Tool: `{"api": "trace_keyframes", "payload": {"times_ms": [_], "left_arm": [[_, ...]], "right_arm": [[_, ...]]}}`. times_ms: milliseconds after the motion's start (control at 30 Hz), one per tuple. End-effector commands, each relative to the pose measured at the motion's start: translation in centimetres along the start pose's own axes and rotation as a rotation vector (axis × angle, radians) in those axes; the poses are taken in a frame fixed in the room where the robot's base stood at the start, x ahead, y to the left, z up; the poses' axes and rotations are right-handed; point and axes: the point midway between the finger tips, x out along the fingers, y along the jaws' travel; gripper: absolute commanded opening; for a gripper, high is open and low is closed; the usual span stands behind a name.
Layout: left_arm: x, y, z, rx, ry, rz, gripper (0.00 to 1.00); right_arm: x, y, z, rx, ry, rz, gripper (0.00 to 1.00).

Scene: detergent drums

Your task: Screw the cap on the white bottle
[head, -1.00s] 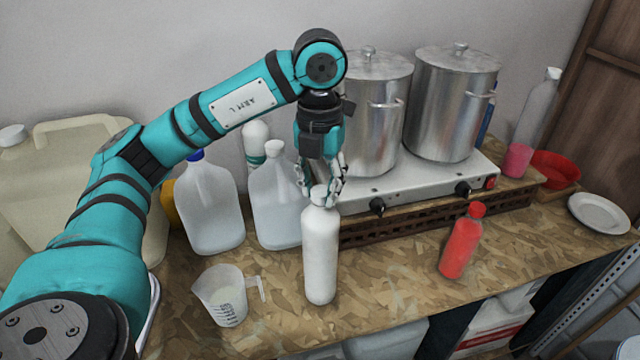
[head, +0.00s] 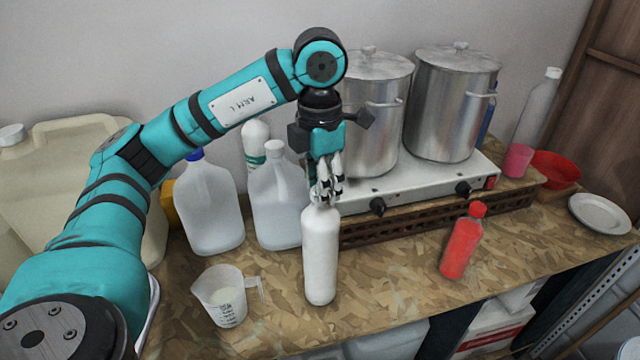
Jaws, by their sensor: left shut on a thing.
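The white bottle (head: 320,258) stands upright on the wood-chip board counter, near its front edge. Its white cap (head: 320,197) is at the top of the neck, partly hidden by my fingers. My left gripper (head: 325,194) points down from above and is shut on the cap. I cannot tell from here how tightly the cap sits on the bottle. My right gripper is not in view.
A measuring jug (head: 226,296) stands left of the bottle. Clear jugs (head: 208,205) stand behind it on the left. A red bottle (head: 461,241) is to the right. A stove (head: 420,184) with two steel pots (head: 452,105) is behind. The counter between both bottles is clear.

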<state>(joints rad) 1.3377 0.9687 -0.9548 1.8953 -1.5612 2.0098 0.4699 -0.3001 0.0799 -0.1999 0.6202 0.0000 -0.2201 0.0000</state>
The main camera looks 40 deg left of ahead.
Motion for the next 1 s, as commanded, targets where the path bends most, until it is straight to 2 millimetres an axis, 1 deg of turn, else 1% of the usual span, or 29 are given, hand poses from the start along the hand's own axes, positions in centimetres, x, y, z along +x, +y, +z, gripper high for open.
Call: {"api": "trace_keyframes", "payload": {"times_ms": [33,100,200,300,533,600,667,800,867,900,1000], "left_arm": [[0.26,-0.02,-0.06,0.078,0.006,-0.001,0.0],[0.27,-0.01,-0.06,0.181,0.006,-0.002,0.0],[0.26,-0.01,-0.06,0.283,0.007,-0.002,0.0],[0.25,-0.01,-0.06,0.323,0.007,-0.002,0.0],[0.26,-0.01,-0.06,0.324,0.007,-0.002,0.0],[0.27,-0.01,-0.06,0.354,0.007,-0.002,0.0],[0.29,0.0,-0.05,0.419,0.007,-0.002,0.0],[0.29,0.01,-0.02,0.64,0.007,-0.002,0.0],[0.29,0.01,-0.02,0.72,0.008,-0.003,0.0],[0.26,0.01,-0.02,0.722,0.008,-0.003,0.34],[0.22,0.01,-0.01,0.717,0.007,-0.002,0.47]], "right_arm": [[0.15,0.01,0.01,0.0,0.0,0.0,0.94],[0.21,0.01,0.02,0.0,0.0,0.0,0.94],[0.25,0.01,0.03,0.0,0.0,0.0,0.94],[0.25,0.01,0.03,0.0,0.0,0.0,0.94],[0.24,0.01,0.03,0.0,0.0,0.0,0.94],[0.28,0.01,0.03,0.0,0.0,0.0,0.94],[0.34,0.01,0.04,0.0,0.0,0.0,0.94],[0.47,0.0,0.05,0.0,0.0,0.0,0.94],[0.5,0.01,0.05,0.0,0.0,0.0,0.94],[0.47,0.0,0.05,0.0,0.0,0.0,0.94],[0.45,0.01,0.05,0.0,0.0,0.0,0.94]]}}
